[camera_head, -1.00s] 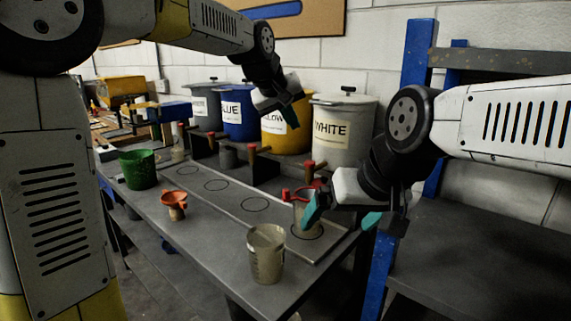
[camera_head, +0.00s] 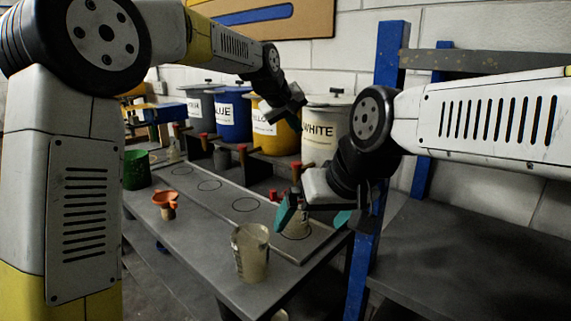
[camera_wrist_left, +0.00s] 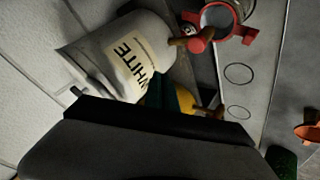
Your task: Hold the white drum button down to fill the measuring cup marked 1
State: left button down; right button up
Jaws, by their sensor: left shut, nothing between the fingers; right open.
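The white drum (camera_head: 322,140), labelled WHITE, stands at the right end of the drum row. Its wooden tap with a red button (camera_head: 296,166) also shows in the left wrist view (camera_wrist_left: 203,38). A clear cup (camera_head: 297,224) stands on a ring below the tap; its red-handled rim shows in the left wrist view (camera_wrist_left: 222,14). A larger cup (camera_head: 250,254) stands nearer the front; I cannot read a mark on either. My left gripper (camera_head: 297,118) is shut and empty, above the tap and apart from it. My right gripper (camera_head: 314,214) is open, its fingers beside the ringed cup.
Yellow (camera_head: 275,132) and blue (camera_head: 233,118) drums with red-topped taps stand left of the white one. An orange funnel-like cup (camera_head: 165,202) and a green container (camera_head: 137,169) are on the table's left. Empty rings mark the plate. A blue post (camera_head: 385,120) stands at the right.

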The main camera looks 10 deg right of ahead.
aim_at(295, 164)
pick_arm(q)
notch_tip(295, 164, down, 7)
jog(key=shift+f, duration=0.15)
jog(key=shift+f, duration=0.15)
dwell(2.1)
jog(key=shift+f, duration=0.3)
jog(key=shift+f, duration=0.5)
dwell(4.5)
